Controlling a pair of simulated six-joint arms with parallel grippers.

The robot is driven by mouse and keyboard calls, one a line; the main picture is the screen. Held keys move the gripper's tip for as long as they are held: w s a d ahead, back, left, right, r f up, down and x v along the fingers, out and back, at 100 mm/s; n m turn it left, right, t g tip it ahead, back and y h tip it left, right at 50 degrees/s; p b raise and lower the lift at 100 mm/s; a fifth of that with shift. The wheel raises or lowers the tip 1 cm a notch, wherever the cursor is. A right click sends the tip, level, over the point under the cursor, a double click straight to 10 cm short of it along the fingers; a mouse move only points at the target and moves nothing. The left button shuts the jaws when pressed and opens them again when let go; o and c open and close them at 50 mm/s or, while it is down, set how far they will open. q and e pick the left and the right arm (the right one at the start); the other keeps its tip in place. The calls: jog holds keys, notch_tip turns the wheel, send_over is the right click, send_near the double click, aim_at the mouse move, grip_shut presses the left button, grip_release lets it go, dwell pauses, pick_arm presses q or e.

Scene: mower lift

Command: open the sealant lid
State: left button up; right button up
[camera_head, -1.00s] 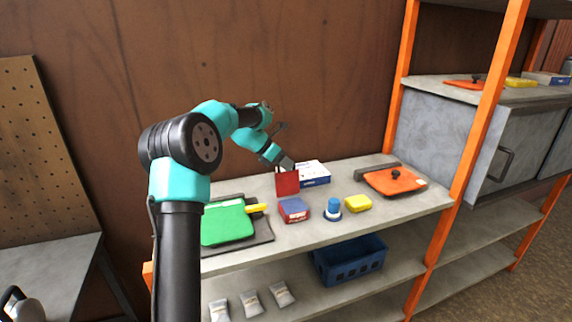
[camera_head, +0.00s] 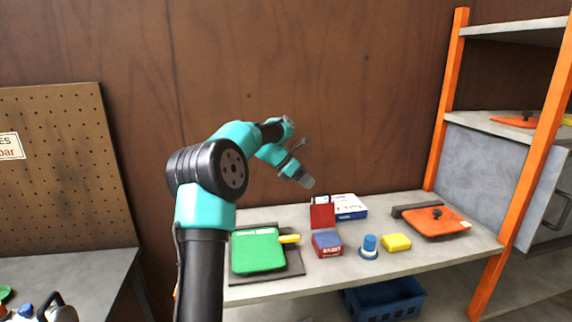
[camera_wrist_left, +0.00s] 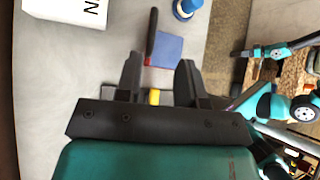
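The sealant box (camera_head: 328,250) is small and red with a blue top face, on the shelf top. Its red lid (camera_head: 322,215) stands upright along the box's back edge. In the left wrist view the lid (camera_wrist_left: 152,35) is seen nearly edge-on beside the blue face (camera_wrist_left: 169,50). My left gripper (camera_head: 308,163) is raised above and behind the lid, apart from it. In the left wrist view its two fingers (camera_wrist_left: 160,78) are spread with nothing between them. Teal arm parts show at the right of that view; whether the right gripper is open cannot be told.
A green case (camera_head: 257,250) lies left of the box. A blue-capped item (camera_head: 369,243) and a yellow block (camera_head: 396,242) stand to its right. A white box (camera_head: 349,207) is behind the lid. An orange lidded item (camera_head: 437,221) lies farther right, near an orange post (camera_head: 497,270).

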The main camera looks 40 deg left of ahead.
pick_arm(q)
jog(key=v, duration=0.9)
jog(key=shift+a+r, duration=0.15)
